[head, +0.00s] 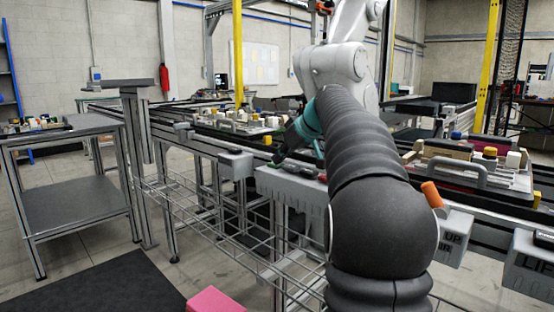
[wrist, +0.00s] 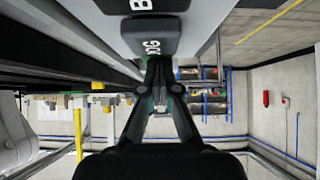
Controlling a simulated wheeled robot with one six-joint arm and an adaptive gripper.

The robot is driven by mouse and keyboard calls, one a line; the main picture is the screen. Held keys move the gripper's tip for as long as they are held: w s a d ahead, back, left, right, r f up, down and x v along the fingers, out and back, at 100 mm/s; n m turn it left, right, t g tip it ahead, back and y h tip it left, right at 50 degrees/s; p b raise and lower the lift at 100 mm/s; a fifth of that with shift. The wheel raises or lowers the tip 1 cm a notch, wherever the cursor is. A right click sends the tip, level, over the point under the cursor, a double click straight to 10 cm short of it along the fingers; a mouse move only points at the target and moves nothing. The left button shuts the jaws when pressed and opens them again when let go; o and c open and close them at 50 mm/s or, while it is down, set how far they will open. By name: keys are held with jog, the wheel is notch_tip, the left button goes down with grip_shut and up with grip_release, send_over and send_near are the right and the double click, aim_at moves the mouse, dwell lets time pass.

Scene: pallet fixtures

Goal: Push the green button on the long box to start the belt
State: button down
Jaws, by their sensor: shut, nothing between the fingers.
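The long grey box (head: 290,190) is mounted along the near side of the conveyor frame, in the middle of the head view. My gripper (head: 280,160) is over the left part of its top, pointing down and left. A small green patch shows at the fingertips, but I cannot tell whether it is the button. A small red spot lies farther right on the box top. In the wrist view my gripper (wrist: 158,72) is shut and empty, its tips close to a dark block with white letters (wrist: 150,38). Whether the tips touch anything is unclear. My arm hides the box's right end.
The conveyor (head: 205,133) runs behind the box and carries trays of parts. A tray with a grey handle (head: 470,170) is at the right. A smaller grey box (head: 236,163) is left of the long one. A wire basket (head: 215,215) hangs below. A side table (head: 75,195) stands left.

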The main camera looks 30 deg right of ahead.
aim_at(280, 165)
jog(key=shift+f, duration=0.8)
jog(key=shift+r+p, duration=0.5)
jog(key=shift+r, duration=0.05)
notch_tip(280, 165, up, 5)
jog(key=shift+f+p, duration=0.1)
jog(key=shift+p, duration=1.1)
jog(key=v, duration=0.9)
jog(key=shift+s+b, duration=0.3)
jog(key=shift+d, duration=0.1)
